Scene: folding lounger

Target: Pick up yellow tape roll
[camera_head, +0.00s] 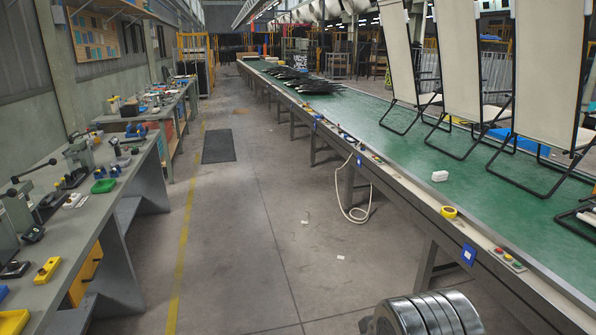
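A small yellow tape roll (449,212) lies on the grey near edge of the long green-topped line table (372,118), right of centre. It looks like a short ring lying flat. Nothing covers it. My gripper does not show in this view, so I cannot see whether it is open or shut or where it is relative to the roll.
Upright loungers (549,75) stand on the table's right. A cluttered workbench (110,200) lines the left. The floor aisle (240,220) between is mostly clear.

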